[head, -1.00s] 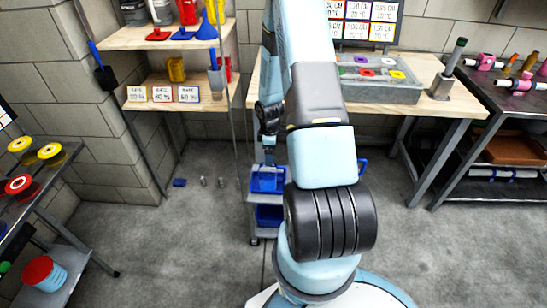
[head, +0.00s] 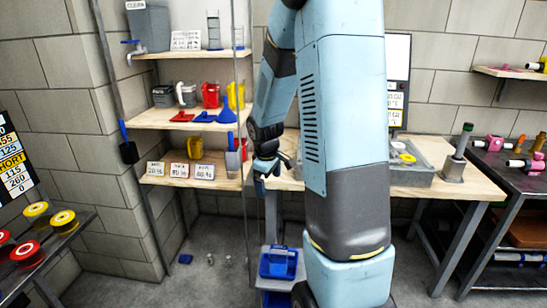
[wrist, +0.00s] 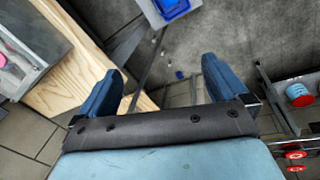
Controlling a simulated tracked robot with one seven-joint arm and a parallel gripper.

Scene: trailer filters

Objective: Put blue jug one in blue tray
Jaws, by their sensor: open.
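A blue tray (head: 278,268) sits on the top shelf of a small grey cart, below my gripper (head: 267,166). A blue tray also shows at the top edge of the wrist view (wrist: 172,8). My gripper is open, with two blue fingers apart and nothing between them in the wrist view (wrist: 163,87). It hangs near the left end of the wooden bench, right of the shelf unit. I cannot make out blue jug one for certain; my arm hides part of the bench and cart.
The shelf unit (head: 185,120) at left holds a red jug (head: 210,95), a yellow jug (head: 195,147) and blue funnels (head: 227,114). The wooden bench (head: 430,185) carries a grey basin. Small items, including a blue one (head: 185,259), lie on the floor.

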